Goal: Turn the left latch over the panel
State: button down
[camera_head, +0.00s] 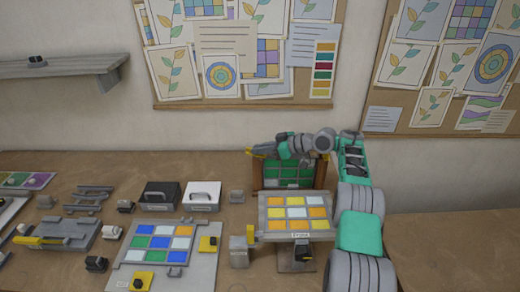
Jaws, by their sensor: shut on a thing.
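The green panel (290,170) stands upright in a brown wooden frame (320,172) near the wall. My arm comes in from the right and crosses above the frame's top edge. My gripper (264,150) is at the frame's upper left corner, pointing left. It is shut on a small yellow piece (258,152). I cannot tell whether this piece is the left latch, as my gripper and its small size hide its shape. The right part of the frame is close beside my arm.
A tilted board of yellow, orange and white tiles (284,225) stands in front of the frame. A board with blue, green and white tiles (203,272) lies to the left. A black box (159,205) and a white box (202,206) stand behind it. Bare table (440,250) lies right.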

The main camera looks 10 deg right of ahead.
jog(key=c, duration=1.5)
grip_release()
jog(key=shift+a, duration=0.1)
jog(key=v, duration=0.8)
jog(key=shift+w, duration=0.1)
